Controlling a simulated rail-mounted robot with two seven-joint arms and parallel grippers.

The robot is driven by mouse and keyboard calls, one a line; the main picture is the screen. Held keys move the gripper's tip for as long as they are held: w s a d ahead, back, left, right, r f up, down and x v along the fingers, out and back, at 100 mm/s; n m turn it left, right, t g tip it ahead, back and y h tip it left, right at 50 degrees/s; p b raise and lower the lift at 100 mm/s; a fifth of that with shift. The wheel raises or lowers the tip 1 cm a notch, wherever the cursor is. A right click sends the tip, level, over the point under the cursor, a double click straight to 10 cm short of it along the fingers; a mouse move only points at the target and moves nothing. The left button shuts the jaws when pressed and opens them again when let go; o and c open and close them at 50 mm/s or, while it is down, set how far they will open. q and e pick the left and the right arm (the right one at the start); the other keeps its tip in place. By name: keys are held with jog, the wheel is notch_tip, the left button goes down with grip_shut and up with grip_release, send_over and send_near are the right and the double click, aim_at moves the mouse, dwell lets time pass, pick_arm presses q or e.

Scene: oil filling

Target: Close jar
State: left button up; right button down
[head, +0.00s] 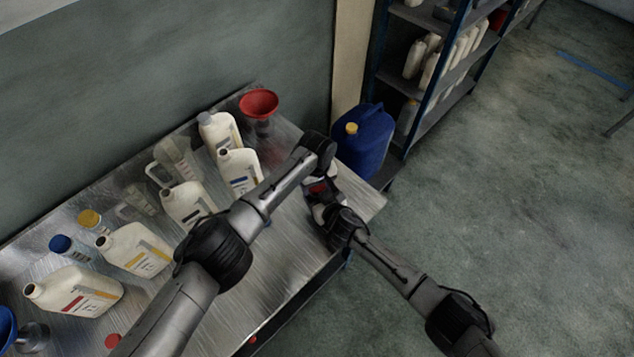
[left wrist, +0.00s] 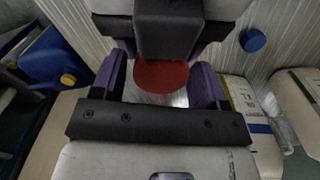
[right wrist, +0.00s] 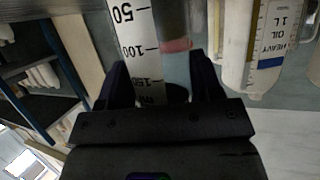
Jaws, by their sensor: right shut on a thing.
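A clear jar with a white scale strip (right wrist: 138,45) stands between the fingers of my right gripper (right wrist: 160,85), which is shut on it; the strip reads 50, 100 and 150. In the head view the jar is mostly hidden by my two wrists near the table's right end. A round red lid (left wrist: 160,75) lies between the spread fingers of my left gripper (left wrist: 158,82). The red lid also shows in the head view (head: 318,187). I cannot tell whether the lid rests on the jar's rim.
Several white oil jugs (head: 134,249) stand on the metal table (head: 290,245) to the left. A red funnel (head: 259,104) stands at the back edge. A blue canister (head: 363,140) is just beyond the table's right end, next to a shelf (head: 440,80). A red cap (head: 113,341) lies at the front.

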pick_arm(q)
jog(key=c, duration=0.8)
jog(key=m, duration=0.3)
jog(key=o, duration=1)
jog(key=shift+d+r, duration=0.1)
